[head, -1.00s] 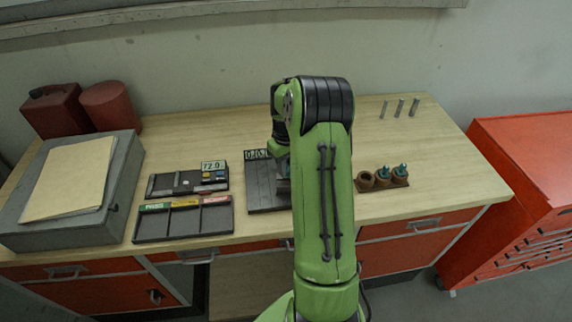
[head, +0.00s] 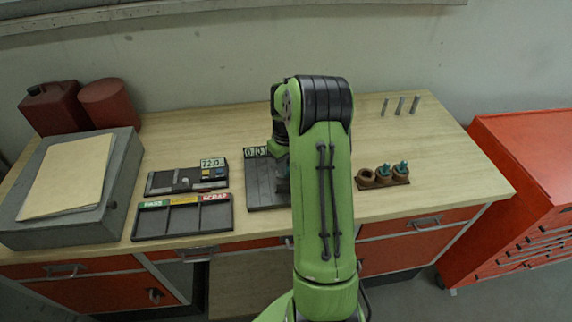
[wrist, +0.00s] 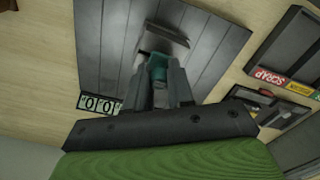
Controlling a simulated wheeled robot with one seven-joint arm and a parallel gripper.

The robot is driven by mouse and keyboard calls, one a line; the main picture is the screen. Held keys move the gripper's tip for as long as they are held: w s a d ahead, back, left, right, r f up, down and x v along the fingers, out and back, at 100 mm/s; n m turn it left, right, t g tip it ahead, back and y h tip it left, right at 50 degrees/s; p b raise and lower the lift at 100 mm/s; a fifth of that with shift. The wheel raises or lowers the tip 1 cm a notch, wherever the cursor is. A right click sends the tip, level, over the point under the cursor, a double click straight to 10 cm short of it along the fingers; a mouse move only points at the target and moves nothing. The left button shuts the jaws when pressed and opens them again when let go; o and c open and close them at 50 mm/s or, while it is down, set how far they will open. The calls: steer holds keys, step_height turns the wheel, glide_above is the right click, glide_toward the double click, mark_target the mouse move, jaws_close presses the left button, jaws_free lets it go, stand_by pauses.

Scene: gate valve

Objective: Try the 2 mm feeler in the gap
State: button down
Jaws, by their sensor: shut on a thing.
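My gripper (wrist: 158,88) is shut on a teal-handled feeler (wrist: 157,68) over a dark, ribbed plate (wrist: 105,50). A thin grey metal piece (wrist: 165,36) lies just beyond the teal part; I cannot tell whether it belongs to the feeler or the plate. The plate also shows in the head view (head: 262,190), partly behind my arm. No gap can be made out. No size mark is readable on the held feeler. A brown holder (head: 383,184) with three cups stands right of my arm; two cups hold teal-topped pieces and the left cup looks empty.
A small digit display (head: 256,152) stands at the plate's back edge. Left of it are a dark tray (head: 160,186) with a 72.0 readout and a labelled sorting tray (head: 183,220). Several metal pins (head: 400,106) stand at the back right. The bench right of the holder is clear.

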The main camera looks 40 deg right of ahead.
steer(key=shift+f+b, duration=0.45)
steer(key=shift+f, duration=0.2)
stand_by(0.4)
steer(key=shift+r, duration=0.2)
stand_by(0.7)
steer(key=shift+r+p, duration=3.55)
steer(key=shift+r, duration=1)
steer(key=shift+f, duration=0.1)
